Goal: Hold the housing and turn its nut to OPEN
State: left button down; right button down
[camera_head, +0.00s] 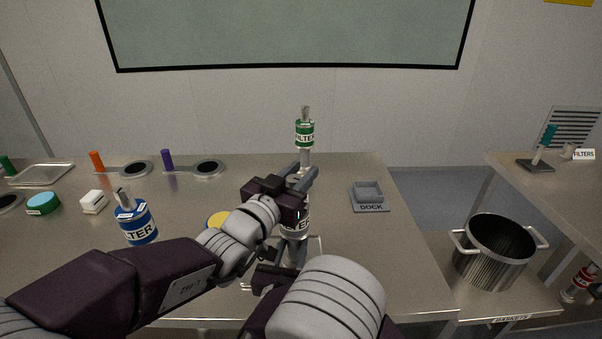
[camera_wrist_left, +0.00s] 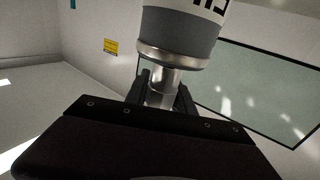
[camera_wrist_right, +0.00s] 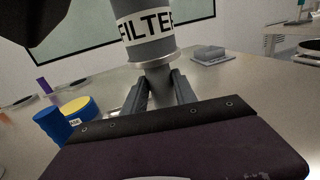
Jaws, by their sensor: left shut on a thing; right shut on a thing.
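The housing (camera_head: 297,222) is a grey cylinder with a white FILTER label, standing upright in the head view, partly covered by my arms. My left gripper (camera_head: 302,176) is shut on the bright metal nut (camera_wrist_left: 162,88) at the housing's end. The left wrist view is upside down, so the housing (camera_wrist_left: 182,35) shows above the nut there. My right gripper (camera_wrist_right: 160,92) is shut on the grey neck under the housing (camera_wrist_right: 147,38), below its label. No OPEN mark is readable, so the nut's turn cannot be told.
A green filter (camera_head: 305,133) shows behind my left gripper; its support is hidden. A blue filter (camera_head: 141,228) and yellow-topped item (camera_head: 216,219) are at left, a grey dock (camera_head: 370,206) at right. A metal pot (camera_head: 492,272) stands lower right.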

pick_arm(q)
jog(key=shift+r, duration=0.2)
jog(key=c, duration=1.1)
grip_release()
jog(key=shift+f, duration=0.1)
jog(key=shift+o, duration=0.2)
notch_tip(320, 180, up, 10)
